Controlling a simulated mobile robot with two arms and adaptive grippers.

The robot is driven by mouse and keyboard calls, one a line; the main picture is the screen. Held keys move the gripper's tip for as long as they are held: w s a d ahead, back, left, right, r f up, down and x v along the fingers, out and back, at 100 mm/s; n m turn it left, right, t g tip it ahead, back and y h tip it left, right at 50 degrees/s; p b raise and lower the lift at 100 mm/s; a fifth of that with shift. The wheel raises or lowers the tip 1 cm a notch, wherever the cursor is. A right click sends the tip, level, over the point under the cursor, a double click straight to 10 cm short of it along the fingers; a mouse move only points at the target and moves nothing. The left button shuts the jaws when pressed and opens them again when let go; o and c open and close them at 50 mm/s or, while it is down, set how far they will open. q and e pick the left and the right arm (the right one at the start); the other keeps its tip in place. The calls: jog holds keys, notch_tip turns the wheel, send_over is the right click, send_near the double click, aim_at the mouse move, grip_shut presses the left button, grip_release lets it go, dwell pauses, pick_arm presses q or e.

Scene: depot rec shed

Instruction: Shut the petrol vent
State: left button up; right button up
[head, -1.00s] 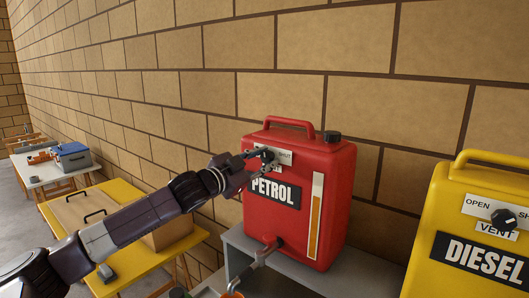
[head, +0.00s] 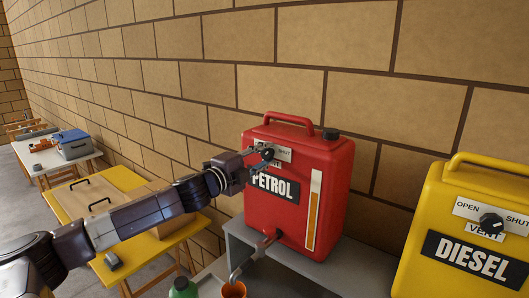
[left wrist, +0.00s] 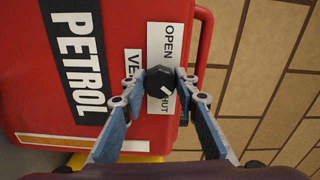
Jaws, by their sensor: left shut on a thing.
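The red petrol can (head: 297,210) stands upright on a grey stand. Its vent knob (left wrist: 158,82) is black and sits on a white label reading OPEN and, partly covered, SHUT (left wrist: 165,105). My left gripper (head: 264,155) reaches in from the left to the can's upper front. In the left wrist view its two fingers (left wrist: 160,84) are closed on opposite sides of the knob. A white mark on the knob lies toward the SHUT end of the label. The knob is mostly hidden by the fingers in the head view. My right gripper is not in view.
A yellow diesel can (head: 462,263) with its own vent knob (head: 491,222) stands at the right. A tap (head: 265,244) projects from the petrol can above an orange cup (head: 234,290). A green bottle (head: 183,289) is beside it. A yellow table (head: 147,246) stands behind my left arm.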

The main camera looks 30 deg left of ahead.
aim_at(264, 156)
pick_arm(q)
jog(key=shift+m, duration=0.7)
jog(key=o, duration=1.1)
jog(key=shift+o, duration=0.2)
jog(key=shift+s+a+f, duration=0.1)
jog(key=shift+s, duration=0.7)
jog(key=shift+s+a+f, duration=0.1)
jog(key=shift+s, duration=0.7)
jog(key=s, duration=0.4)
jog(key=shift+a+r, duration=0.1)
jog(key=shift+s, duration=0.1)
